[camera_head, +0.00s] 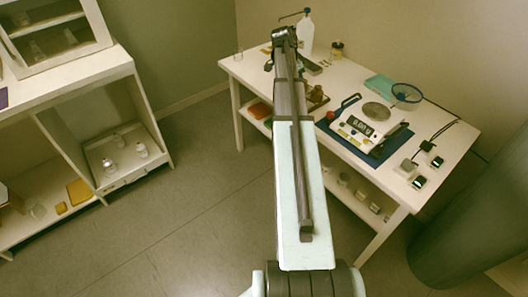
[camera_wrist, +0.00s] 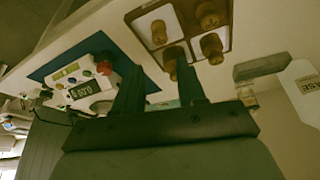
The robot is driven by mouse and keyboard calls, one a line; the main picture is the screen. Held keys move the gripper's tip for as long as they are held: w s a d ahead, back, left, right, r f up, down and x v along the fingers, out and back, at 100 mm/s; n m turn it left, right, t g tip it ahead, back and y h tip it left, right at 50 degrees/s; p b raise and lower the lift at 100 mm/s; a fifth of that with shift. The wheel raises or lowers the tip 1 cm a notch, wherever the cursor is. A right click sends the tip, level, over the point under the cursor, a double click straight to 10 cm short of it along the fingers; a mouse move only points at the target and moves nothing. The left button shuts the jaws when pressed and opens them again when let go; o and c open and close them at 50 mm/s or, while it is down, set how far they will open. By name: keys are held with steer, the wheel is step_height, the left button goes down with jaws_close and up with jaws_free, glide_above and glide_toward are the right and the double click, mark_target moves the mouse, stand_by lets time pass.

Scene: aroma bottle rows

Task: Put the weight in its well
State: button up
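In the wrist view, several brass weights (camera_wrist: 158,33) stand on a dark-edged pale tray (camera_wrist: 226,46). I cannot tell whether each weight sits inside a well. My gripper (camera_wrist: 158,74) has its two dark fingers apart with a gap between them, and nothing is clearly held. In the head view, my own arm reaches over the table and hides most of the gripper area; brown items (camera_head: 316,97) show just right of it.
A white bottle (camera_head: 307,35) and a small jar (camera_head: 337,49) stand at the table's back. Small black-topped blocks (camera_head: 419,182) lie at right.

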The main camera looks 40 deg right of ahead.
steer(key=s+a+f+n+g+y, duration=0.1)
steer(key=s+a+f+n+y, duration=0.3)
steer(key=a+f, duration=1.15)
steer(key=s+a+f+n+h, duration=0.15)
steer(key=a+f+n, duration=0.45)
steer(key=a+f, duration=1)
steer(key=s+a+f+n+g, duration=0.1)
steer(key=s+a+f+n, duration=0.2)
steer(key=s, duration=0.7)
steer(key=s+a+f+n+g+y, duration=0.1)
steer(key=s+a+f+n+g, duration=0.1)
steer(key=s+a+f+n, duration=0.2)
steer(key=s+a+f+n+g+y, duration=0.1)
steer(key=s+a+f+n, duration=0.3)
steer(key=s+a+f, duration=0.5)
steer(key=s+a, duration=0.6)
steer(key=s, duration=0.2)
steer(key=shift+s+a+g, duration=0.2)
steer(key=shift+g, duration=0.1)
steer(key=shift+c, duration=0.5)
